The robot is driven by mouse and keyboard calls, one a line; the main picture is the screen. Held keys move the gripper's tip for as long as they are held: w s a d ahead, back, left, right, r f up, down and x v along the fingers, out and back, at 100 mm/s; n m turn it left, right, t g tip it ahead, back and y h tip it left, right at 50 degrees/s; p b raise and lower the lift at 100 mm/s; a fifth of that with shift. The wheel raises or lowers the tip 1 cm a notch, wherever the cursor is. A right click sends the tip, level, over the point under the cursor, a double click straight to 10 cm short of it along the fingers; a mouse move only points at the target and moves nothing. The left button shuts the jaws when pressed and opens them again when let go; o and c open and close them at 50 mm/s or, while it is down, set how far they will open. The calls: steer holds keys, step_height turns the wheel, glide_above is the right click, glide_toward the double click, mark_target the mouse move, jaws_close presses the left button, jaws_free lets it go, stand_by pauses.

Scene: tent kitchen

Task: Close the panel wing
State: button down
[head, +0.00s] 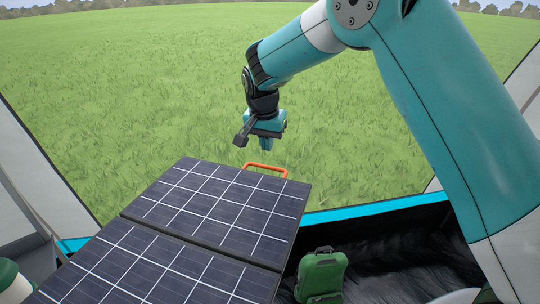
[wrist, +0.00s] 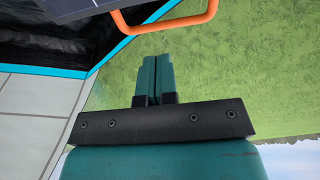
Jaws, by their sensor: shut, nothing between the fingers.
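The panel wing (head: 222,205) is a dark solar panel with white grid lines, hinged along a seam to a second panel half (head: 150,265) nearer me. The wing lies open, about in line with that half. An orange handle (head: 265,168) sticks out from the wing's far edge. My gripper (head: 266,145) is just beyond and above the handle in the picture, apart from it. In the wrist view, its teal fingers (wrist: 155,78) are together and empty. The handle (wrist: 165,26) shows ahead of the fingertips there, with a corner of the wing (wrist: 75,8) at the top.
A green container (head: 322,275) stands on dark flooring right of the panel. A blue-edged tent sill (head: 375,207) runs behind it. Pale tent walls (head: 35,175) frame the opening at left and right. Grass lies beyond, with free room around my gripper.

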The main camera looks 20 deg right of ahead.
mark_target(270, 167)
steer(key=p+x, duration=0.2)
steer(key=x, duration=0.5)
steer(key=shift+f+p, duration=0.1)
steer(key=shift+p, duration=0.2)
